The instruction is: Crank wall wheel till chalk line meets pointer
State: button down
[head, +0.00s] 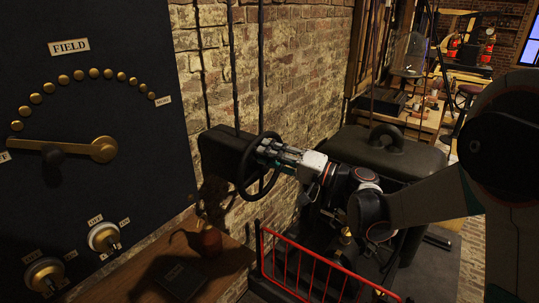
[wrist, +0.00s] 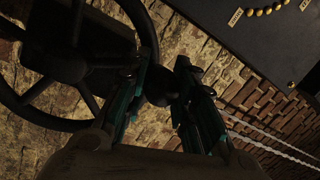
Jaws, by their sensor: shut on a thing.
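The dark wall wheel (head: 240,181) stands in front of a black box (head: 222,148) on the brick wall in the head view. My gripper (head: 268,149) is at the upper part of its rim. In the wrist view the wheel (wrist: 78,122) fills the left side, with its rim and spokes showing. My gripper (wrist: 163,85) there has its fingers on both sides of a dark part at the rim; I cannot tell whether this is the rim itself or a crank knob. I cannot make out a chalk line or a pointer in either view.
A dark panel (head: 90,195) with a brass lever (head: 75,148) and brass studs is at the left. A wooden shelf (head: 225,272) with a small reddish pot (head: 210,240) lies below the wheel. A red railing (head: 310,262) stands at the lower middle, close below my arm.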

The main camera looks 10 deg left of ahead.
jog(key=shift+w, duration=0.1)
jog(key=c, duration=1.3)
grip_release()
jog(key=shift+d, duration=0.1)
jog(key=v, duration=1.2)
